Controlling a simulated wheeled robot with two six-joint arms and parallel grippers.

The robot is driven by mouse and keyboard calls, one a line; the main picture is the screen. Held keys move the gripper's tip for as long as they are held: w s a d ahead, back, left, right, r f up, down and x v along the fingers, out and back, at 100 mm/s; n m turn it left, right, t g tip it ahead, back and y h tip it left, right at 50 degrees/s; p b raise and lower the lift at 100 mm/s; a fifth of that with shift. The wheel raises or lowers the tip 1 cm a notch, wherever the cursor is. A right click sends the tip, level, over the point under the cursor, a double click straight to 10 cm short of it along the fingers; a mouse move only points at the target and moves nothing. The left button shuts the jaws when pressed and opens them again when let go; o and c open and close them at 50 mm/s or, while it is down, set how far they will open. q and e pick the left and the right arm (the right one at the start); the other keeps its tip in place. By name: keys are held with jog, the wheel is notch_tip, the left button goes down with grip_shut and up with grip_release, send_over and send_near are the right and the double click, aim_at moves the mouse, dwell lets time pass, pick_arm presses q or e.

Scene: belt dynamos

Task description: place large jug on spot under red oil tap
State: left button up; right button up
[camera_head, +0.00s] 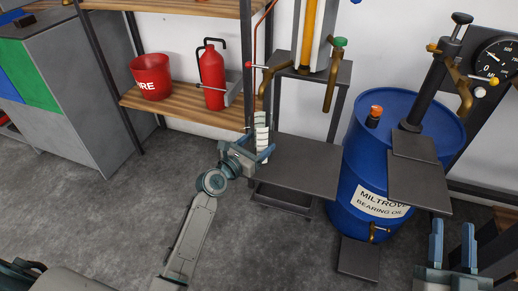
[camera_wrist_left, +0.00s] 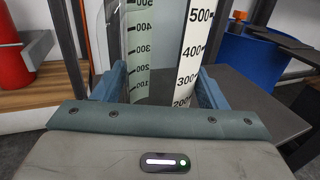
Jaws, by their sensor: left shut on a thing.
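My left gripper (camera_head: 247,147) is shut on the large jug (camera_head: 262,130), at the left edge of a dark metal platform (camera_head: 305,165). A brass tap (camera_head: 266,76) with a red knob (camera_head: 248,65) is above the jug in the head view. A green-knobbed tap (camera_head: 338,43) is further right. I cannot tell whether the jug touches the platform. My right gripper (camera_head: 452,242) is open and empty.
A blue oil drum (camera_head: 350,180) stands right of the platform, with another dark shelf (camera_head: 420,185) in front. A wooden shelf (camera_head: 185,112) at left holds a red bucket (camera_head: 151,77) and a red extinguisher (camera_head: 212,65). The platform's middle is bare.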

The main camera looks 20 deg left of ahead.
pick_arm(q)
jog(key=shift+f+b, duration=0.35)
jog(key=shift+b, duration=0.05)
pick_arm(e)
jog(key=r+t, duration=0.1)
jog(key=s+r+t, duration=0.1)
jog(key=r, duration=0.1)
jog(key=s+r+n+t+y, duration=0.1)
jog(key=r, duration=0.1)
jog(key=shift+d+r+t, duration=0.15)
jog(key=shift+t, duration=0.25)
pick_arm(q)
jog(key=shift+f, duration=0.1)
pick_arm(e)
jog(key=shift+r, duration=0.1)
pick_arm(q)
jog(key=o, duration=1.2)
pick_arm(e)
jog(key=shift+s+y, duration=0.1)
jog(key=shift+y, duration=0.3)
